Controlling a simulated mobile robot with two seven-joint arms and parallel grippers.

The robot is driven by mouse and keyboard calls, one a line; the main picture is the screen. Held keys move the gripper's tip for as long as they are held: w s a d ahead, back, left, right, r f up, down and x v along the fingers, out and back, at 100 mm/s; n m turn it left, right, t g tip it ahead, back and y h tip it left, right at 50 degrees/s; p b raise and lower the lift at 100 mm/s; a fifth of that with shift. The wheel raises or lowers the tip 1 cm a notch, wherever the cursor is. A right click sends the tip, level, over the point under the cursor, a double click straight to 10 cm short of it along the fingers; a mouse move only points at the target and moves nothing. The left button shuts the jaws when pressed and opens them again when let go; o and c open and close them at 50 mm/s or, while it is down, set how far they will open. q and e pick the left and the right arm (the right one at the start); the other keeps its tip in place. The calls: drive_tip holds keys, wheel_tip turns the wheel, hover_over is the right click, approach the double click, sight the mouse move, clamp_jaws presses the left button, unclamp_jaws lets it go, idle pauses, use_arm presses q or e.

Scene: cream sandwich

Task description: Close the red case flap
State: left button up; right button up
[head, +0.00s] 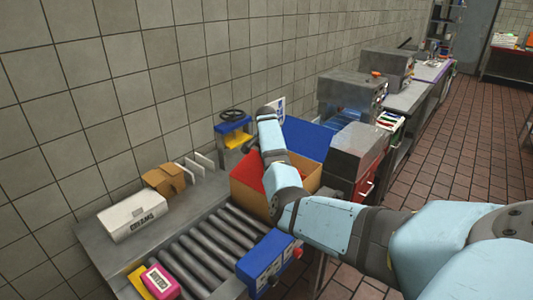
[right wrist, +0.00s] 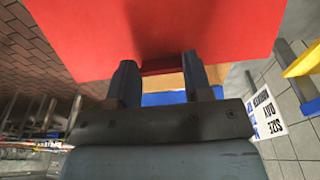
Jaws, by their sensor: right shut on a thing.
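The open case (head: 248,197) stands at the far end of the roller conveyor, with tan-orange walls. A red part (head: 246,169) shows at its left side, partly behind my right arm. In the right wrist view the red flap (right wrist: 150,25) fills the top, close to the camera. My right gripper (right wrist: 160,68) is shut on the red flap, with one finger on each side of a narrow red piece. In the head view my arm hides much of the case, and the fingers are hard to make out. My left gripper is not in view.
A blue control box (head: 268,262) stands at the conveyor's front right. A white cream box (head: 133,214) and a cardboard piece (head: 163,180) lie on the left counter. A pink box (head: 160,281) is at the near end. A tiled wall (head: 120,80) runs behind.

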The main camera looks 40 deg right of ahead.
drive_tip(key=f, duration=0.1)
drive_tip(key=d+f, duration=0.1)
drive_tip(key=f+y+b, duration=0.1)
drive_tip(key=shift+w+d, duration=0.1)
drive_tip(key=shift+d, duration=0.2)
drive_tip(key=shift+d+f+b, duration=0.25)
drive_tip(key=shift+f+b, duration=0.05)
drive_tip(key=shift+f, duration=0.4)
drive_tip(key=shift+d+f, duration=0.15)
drive_tip(key=shift+f, duration=0.1)
drive_tip(key=shift+w, duration=0.1)
drive_tip(key=o, duration=1.3)
drive_tip(key=shift+r, duration=0.1)
